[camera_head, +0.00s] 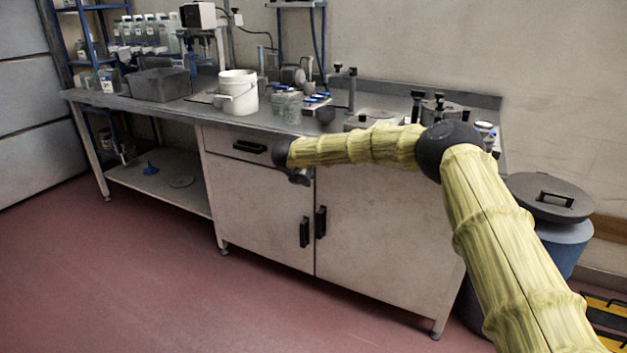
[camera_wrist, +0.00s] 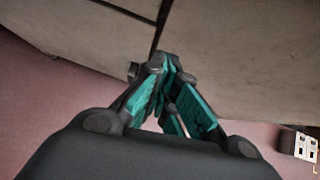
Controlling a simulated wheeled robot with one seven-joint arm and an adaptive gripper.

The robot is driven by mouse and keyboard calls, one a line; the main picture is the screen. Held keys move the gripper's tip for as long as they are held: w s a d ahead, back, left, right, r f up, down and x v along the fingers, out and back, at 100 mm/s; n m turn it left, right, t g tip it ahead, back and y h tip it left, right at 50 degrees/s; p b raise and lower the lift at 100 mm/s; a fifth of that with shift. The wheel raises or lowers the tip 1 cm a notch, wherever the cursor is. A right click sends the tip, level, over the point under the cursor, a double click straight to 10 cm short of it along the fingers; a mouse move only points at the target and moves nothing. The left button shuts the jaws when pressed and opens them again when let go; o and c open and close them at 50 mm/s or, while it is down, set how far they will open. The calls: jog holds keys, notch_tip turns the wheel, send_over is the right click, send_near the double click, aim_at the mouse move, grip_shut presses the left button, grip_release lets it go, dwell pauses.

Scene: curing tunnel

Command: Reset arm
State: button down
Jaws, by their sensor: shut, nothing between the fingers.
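My arm, in a yellow sleeve, reaches from the lower right of the head view towards the front of the bench (camera_head: 330,215). My gripper (camera_head: 300,177) is small and dark at the arm's end, in front of the drawer and cabinet doors and below the bench top. In the wrist view my gripper (camera_wrist: 168,72) shows teal-lined fingers that meet at the tips, with nothing held. Beyond the fingers are the pale cabinet front (camera_wrist: 235,50) and the reddish floor (camera_wrist: 60,90).
The bench top holds a white bucket (camera_head: 238,93), a grey bin (camera_head: 160,84), several bottles and jars. A lidded blue drum (camera_head: 565,240) stands at the right end. Blue shelving (camera_head: 85,40) stands at the far left. The floor at left (camera_head: 110,270) is clear.

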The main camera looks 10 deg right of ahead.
jog(key=a+v, duration=0.1)
jog(key=v, duration=0.4)
jog(key=s+a+f+n+t+y, duration=0.1)
jog(key=s+a+f+n, duration=0.2)
jog(key=s+f+n, duration=0.8)
jog(key=s+a+f+n+y, duration=0.1)
jog(key=s+a+f+n, duration=0.1)
jog(key=s+f+n, duration=0.9)
jog(key=s+d+f+n+g+y, duration=0.15)
jog(key=s+f+n, duration=0.25)
jog(key=s+f, duration=0.55)
jog(key=s+d+f+n+g+y, duration=0.15)
jog(key=s+f+n, duration=0.45)
jog(key=s, duration=0.6)
jog(key=s+d+n+g, duration=0.2)
jog(key=s+d+n, duration=0.1)
jog(key=s, duration=0.7)
jog(key=s+d+n+g, duration=0.2)
jog(key=s+d+n, duration=0.2)
jog(key=s, duration=0.7)
jog(key=s+d+n+g, duration=0.2)
jog(key=s+d+n, duration=0.1)
jog(key=s, duration=0.7)
notch_tip(320, 180, up, 18)
jog(key=p, duration=1.8)
jog(key=shift+w+f, duration=0.2)
jog(key=shift+f, duration=0.05)
jog(key=shift+d, duration=0.1)
